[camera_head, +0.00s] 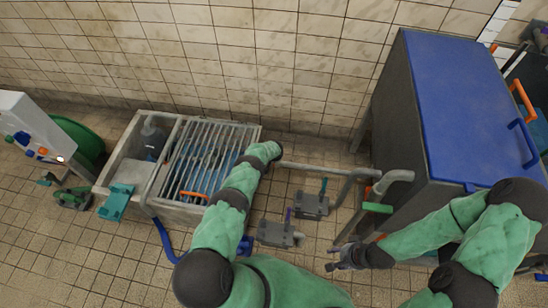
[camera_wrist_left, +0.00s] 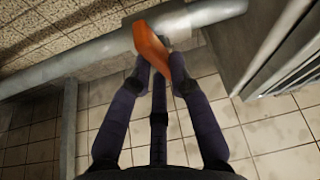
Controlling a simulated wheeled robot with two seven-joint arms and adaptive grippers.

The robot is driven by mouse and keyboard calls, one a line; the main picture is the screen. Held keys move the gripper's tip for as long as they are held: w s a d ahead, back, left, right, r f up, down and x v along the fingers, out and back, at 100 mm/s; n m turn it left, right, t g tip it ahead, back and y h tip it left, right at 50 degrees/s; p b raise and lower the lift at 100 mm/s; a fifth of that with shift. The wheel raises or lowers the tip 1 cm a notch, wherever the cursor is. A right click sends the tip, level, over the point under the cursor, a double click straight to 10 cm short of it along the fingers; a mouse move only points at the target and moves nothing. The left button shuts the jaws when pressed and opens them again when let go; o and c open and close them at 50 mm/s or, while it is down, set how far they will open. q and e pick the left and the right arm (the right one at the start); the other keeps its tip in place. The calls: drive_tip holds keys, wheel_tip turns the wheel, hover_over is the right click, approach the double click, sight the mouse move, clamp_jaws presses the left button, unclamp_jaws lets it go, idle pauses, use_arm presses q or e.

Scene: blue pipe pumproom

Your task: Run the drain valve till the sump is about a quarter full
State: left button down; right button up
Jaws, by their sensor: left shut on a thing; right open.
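The sump (camera_head: 187,214) is a concrete basin at the left, partly covered by a metal grate (camera_head: 205,150). Something bluish shows between the bars; its level cannot be read. A grey pipe (camera_head: 318,168) runs from near the sump toward the blue-lidded tank (camera_head: 470,90). In the left wrist view, the drain valve's orange lever (camera_wrist_left: 150,47) stands at the grey pipe (camera_wrist_left: 85,60). My left gripper (camera_wrist_left: 161,72) is shut on this lever; in the head view my arm hides the gripper and lever. My right gripper (camera_head: 336,259) is open and empty above the floor.
Two grey pump-like units (camera_head: 311,205) (camera_head: 278,233) stand on the tiled floor between the arms. A pipe with a green part (camera_head: 378,208) stands by the tank. A white cabinet (camera_head: 35,130) and green reel (camera_head: 80,140) are at the far left.

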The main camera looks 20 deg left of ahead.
use_arm(q)
drive_tip(key=shift+w+d+n+g+y+b, duration=0.15)
drive_tip(key=shift+n+y+b, duration=0.15)
drive_tip(key=shift+n, duration=0.65)
drive_tip(key=shift+w+d+n+g+y+b, duration=0.15)
drive_tip(key=shift+n+y, duration=0.25)
drive_tip(key=shift+n, duration=0.55)
drive_tip(key=shift+a, duration=0.15)
drive_tip(key=c, duration=1.1)
unclamp_jaws()
drive_tip(key=shift+c, duration=0.2)
drive_tip(key=shift+r, duration=0.15)
drive_tip(key=shift+v, duration=0.85)
drive_tip(key=v, duration=1)
